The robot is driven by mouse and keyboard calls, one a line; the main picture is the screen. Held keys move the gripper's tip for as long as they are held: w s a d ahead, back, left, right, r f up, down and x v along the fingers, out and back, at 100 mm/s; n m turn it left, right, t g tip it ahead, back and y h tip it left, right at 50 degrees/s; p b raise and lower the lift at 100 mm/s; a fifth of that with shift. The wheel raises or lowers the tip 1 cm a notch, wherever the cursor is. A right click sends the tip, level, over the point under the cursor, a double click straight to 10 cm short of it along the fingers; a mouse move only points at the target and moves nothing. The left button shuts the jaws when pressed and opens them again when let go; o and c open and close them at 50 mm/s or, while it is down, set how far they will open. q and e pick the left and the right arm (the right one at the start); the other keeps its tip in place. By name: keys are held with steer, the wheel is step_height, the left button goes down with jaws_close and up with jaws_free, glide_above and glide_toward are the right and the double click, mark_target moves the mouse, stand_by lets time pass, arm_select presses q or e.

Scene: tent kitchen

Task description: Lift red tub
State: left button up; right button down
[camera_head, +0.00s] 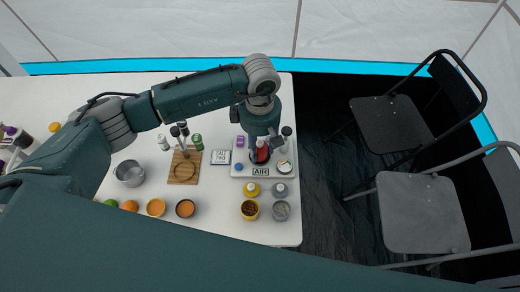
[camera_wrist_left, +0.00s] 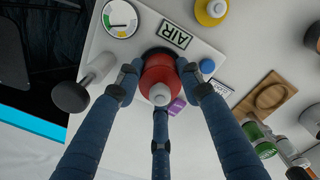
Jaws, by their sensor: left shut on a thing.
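The red tub (camera_head: 261,154) is at the white tray near the table's right end in the head view. In the left wrist view the red tub (camera_wrist_left: 157,70) shows from above, with a pale round top. My left gripper (camera_head: 260,143) reaches down over it and hides part of it. In the left wrist view the fingers of my left gripper (camera_wrist_left: 160,78) close around its sides. I cannot tell whether its base touches the tray. My right gripper is not in view.
Chairs (camera_head: 424,212) stand right.

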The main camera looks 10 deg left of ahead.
arm_select(q)
steer(key=shift+r+p, duration=1.5)
steer(key=shift+r, duration=2.15)
